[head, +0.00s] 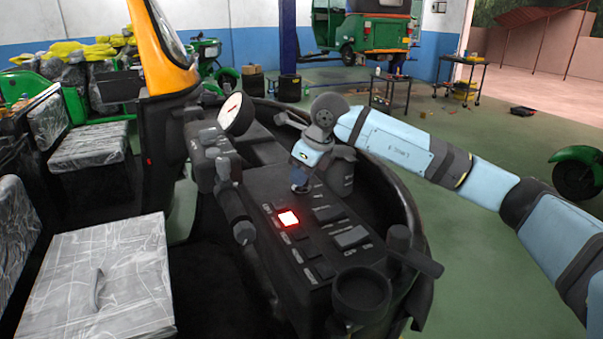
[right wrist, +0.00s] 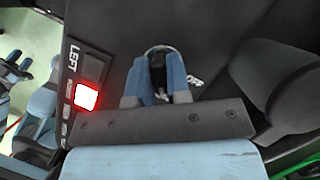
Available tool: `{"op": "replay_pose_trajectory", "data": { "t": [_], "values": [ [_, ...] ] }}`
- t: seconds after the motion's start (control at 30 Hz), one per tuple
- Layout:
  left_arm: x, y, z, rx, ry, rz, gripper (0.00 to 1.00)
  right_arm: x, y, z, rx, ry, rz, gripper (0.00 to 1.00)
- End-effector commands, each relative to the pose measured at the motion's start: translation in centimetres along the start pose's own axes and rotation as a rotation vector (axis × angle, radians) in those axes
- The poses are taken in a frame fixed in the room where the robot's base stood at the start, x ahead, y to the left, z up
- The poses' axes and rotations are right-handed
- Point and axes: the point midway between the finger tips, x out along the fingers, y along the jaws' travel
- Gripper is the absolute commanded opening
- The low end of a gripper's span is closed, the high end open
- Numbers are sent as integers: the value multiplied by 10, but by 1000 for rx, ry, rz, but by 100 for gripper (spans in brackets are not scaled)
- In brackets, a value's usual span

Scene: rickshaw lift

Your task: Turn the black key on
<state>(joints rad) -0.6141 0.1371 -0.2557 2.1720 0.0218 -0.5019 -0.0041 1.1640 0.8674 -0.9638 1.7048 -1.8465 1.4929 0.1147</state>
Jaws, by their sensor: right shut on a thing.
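My right gripper (head: 301,187) reaches down onto the black dashboard panel (head: 262,182), behind the lit red button. In the right wrist view its two blue fingers (right wrist: 160,82) are shut on the black key (right wrist: 158,62). The key sits in a round socket with a pale rim, and an "OFF" label (right wrist: 195,82) shows to the right of it. In the head view the key is hidden by the gripper. My left gripper is in neither view.
A glowing red button (head: 288,218) and several dark switches lie in front of the gripper. A handlebar (head: 232,200) and a round gauge (head: 236,113) stand to the left. A black cup-shaped holder (head: 362,292) is at the near right. Plastic-wrapped seats (head: 103,275) are at left.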

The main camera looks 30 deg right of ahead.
Motion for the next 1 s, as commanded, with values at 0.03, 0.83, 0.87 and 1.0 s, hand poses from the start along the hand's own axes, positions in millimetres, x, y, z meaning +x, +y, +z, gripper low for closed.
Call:
{"op": "replay_pose_trajectory", "data": {
  "t": [0.03, 0.83, 0.87, 1.0],
  "values": [
    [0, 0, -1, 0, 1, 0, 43, 0, 0, 0, 22, 0, -10, 0],
    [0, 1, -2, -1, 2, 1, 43, 0, 0, 0, 141, 1, -58, 0],
    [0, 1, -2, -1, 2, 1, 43, 0, 0, 0, 141, 1, -58, 0],
    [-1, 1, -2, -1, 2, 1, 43, 0, 0, 0, 140, 1, -58, 43]
  ]
}}
